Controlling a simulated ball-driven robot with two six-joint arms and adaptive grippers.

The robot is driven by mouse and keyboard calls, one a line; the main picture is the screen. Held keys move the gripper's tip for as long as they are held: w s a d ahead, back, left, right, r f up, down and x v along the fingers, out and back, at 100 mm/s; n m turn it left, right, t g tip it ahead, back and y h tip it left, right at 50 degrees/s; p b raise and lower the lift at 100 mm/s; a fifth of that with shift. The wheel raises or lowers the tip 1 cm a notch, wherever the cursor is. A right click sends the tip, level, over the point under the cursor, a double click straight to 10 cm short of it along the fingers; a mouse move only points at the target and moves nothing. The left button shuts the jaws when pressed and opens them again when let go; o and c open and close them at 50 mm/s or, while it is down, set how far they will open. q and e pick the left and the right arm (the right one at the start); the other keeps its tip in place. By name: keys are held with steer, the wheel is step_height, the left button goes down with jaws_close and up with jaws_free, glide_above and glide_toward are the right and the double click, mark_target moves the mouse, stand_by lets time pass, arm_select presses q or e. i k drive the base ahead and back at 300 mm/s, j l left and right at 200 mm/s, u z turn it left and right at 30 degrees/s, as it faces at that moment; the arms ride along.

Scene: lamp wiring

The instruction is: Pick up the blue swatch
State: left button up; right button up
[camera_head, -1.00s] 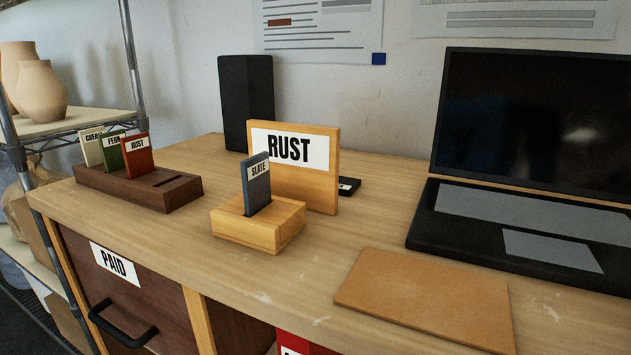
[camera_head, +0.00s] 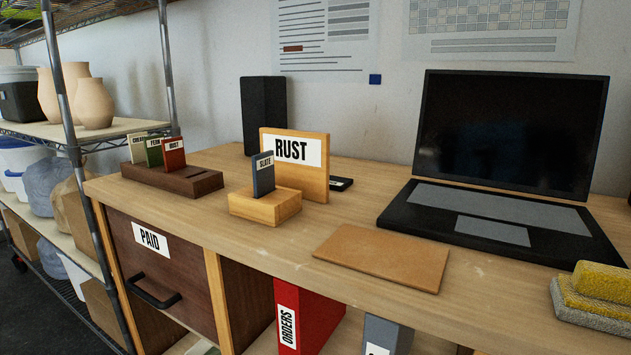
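The blue-grey swatch (camera_head: 264,175), labelled SLATE, stands upright in the slot of a light wooden block (camera_head: 265,208) on the desk. A wooden board with a white RUST label (camera_head: 313,166) stands just behind it. A dark wooden rack (camera_head: 186,183) to the left holds a cream swatch (camera_head: 137,149), a green swatch labelled FERN (camera_head: 155,152) and a red swatch labelled RUST (camera_head: 174,155). The rack has an empty slot at its right end. Neither of my grippers is in view.
A laptop (camera_head: 497,235) stands open at the right, with a tan mat (camera_head: 385,258) before it. Sponges (camera_head: 598,290) lie at the right edge. A black speaker (camera_head: 264,115) stands at the back. A wire shelf (camera_head: 105,128) is left of the desk. A PAID drawer (camera_head: 160,270) is below.

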mark_target(263, 171)
steer(key=i+j+z, duration=0.2)
steer(key=j, duration=0.15)
steer(key=i+j+z, duration=0.2)
steer(key=j, duration=0.15)
steer(key=j+z, duration=0.15)
steer(key=j, duration=0.2)
